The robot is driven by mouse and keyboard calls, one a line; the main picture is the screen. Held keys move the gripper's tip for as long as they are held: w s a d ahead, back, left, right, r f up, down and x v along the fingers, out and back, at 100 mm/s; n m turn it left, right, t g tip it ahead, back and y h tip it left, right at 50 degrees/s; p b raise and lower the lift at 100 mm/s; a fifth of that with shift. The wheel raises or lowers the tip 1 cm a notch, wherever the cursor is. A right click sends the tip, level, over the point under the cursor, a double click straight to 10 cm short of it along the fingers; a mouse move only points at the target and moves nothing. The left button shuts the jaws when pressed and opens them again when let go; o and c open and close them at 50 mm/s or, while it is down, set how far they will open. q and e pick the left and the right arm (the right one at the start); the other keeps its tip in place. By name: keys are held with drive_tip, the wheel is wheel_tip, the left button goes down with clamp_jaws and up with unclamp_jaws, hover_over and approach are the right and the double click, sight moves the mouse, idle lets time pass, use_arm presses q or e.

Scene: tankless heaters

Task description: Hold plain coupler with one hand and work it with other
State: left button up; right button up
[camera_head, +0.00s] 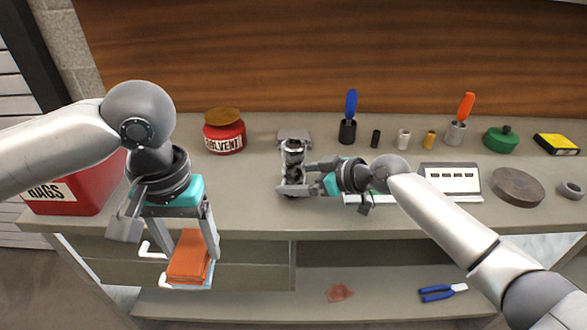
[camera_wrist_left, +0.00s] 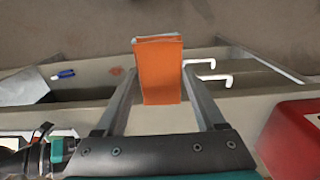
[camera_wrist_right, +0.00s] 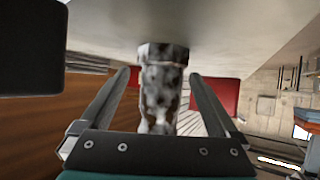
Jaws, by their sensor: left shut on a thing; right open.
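A speckled, shiny metal piece (camera_head: 293,165), perhaps the plain coupler, stands on the bench near its middle. My right gripper (camera_head: 290,170) reaches it from the right, open, with one finger on each side. The right wrist view shows the metal piece (camera_wrist_right: 160,85) upright between the spread fingers (camera_wrist_right: 162,85), with gaps beside it. My left gripper (camera_head: 190,240) is shut on an orange folded cloth or pad (camera_head: 187,257) and holds it in front of the bench edge. The orange item (camera_wrist_left: 158,75) also shows between the fingers in the left wrist view.
A red solvent jar (camera_head: 224,138) stands behind, a red rags bin (camera_head: 75,195) at left. Behind to the right are a blue-handled tool (camera_head: 350,103), small cylinders (camera_head: 403,139), an orange-handled tool (camera_head: 465,106) and a green lidded pot (camera_head: 501,140). Blue pliers (camera_head: 440,292) lie on the lower shelf.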

sight(192, 250)
drive_tip(key=v, duration=1.2)
drive_tip(key=shift+s, duration=0.1)
drive_tip(key=shift+c, duration=0.3)
